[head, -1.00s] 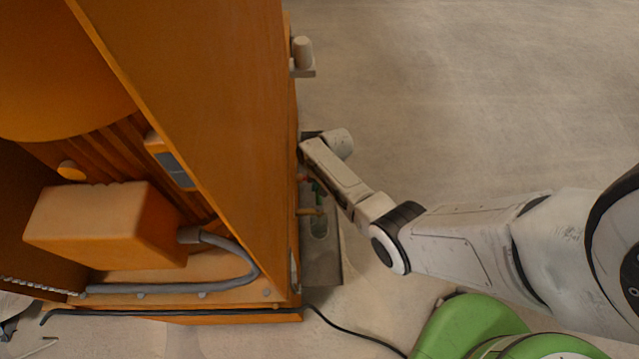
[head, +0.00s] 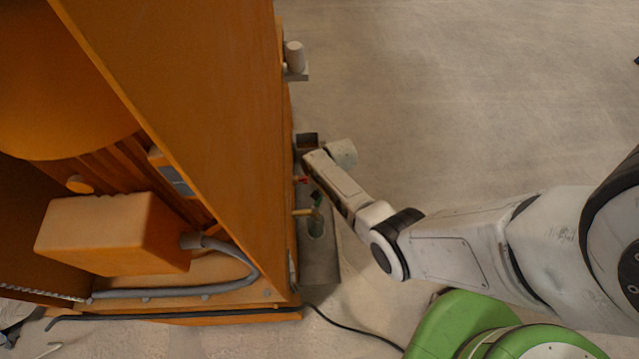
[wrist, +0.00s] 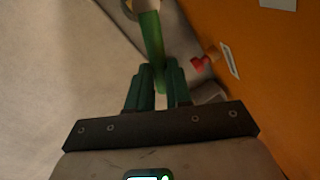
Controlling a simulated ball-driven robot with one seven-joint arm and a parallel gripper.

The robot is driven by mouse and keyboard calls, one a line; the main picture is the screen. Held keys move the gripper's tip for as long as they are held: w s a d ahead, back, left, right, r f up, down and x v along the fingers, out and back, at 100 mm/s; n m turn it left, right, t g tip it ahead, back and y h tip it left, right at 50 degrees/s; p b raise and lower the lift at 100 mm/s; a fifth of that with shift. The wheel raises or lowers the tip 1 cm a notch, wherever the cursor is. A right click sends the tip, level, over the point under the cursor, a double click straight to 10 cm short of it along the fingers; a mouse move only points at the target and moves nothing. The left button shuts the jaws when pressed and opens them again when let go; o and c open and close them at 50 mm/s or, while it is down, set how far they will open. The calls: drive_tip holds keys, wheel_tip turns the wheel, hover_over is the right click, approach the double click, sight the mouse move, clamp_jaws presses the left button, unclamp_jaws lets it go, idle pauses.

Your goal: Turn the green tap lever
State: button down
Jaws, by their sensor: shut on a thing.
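The green tap lever (wrist: 152,40) runs down from the top middle of the wrist view to between the fingertips. My gripper (wrist: 158,84) is shut on the lever's near end, with one dark green finger on each side. In the head view a small piece of the green lever (head: 317,198) shows beside my wrist, near a brass-coloured pipe (head: 304,212) at the cabinet's side. My fingers are mostly hidden there.
A red tap handle (wrist: 203,63) sits just right of my fingers, close to the orange cabinet wall (wrist: 255,60). The tall orange cabinet (head: 215,120) fills the left of the head view. A grey tray (head: 320,268) lies below the pipe. Open floor lies right.

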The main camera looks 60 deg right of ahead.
drive_tip(key=shift+s+m+p, duration=0.65)
drive_tip(key=shift+s+m, duration=0.25)
drive_tip(key=shift+m, duration=0.6)
drive_tip(key=c, duration=1)
unclamp_jaws()
drive_tip(key=shift+c, duration=0.2)
wheel_tip(320, 180, up, 11)
drive_tip(key=s+p, duration=0.2)
drive_tip(key=p, duration=0.2)
drive_tip(key=shift+f+p, duration=0.2)
drive_tip(key=shift+p, duration=0.15)
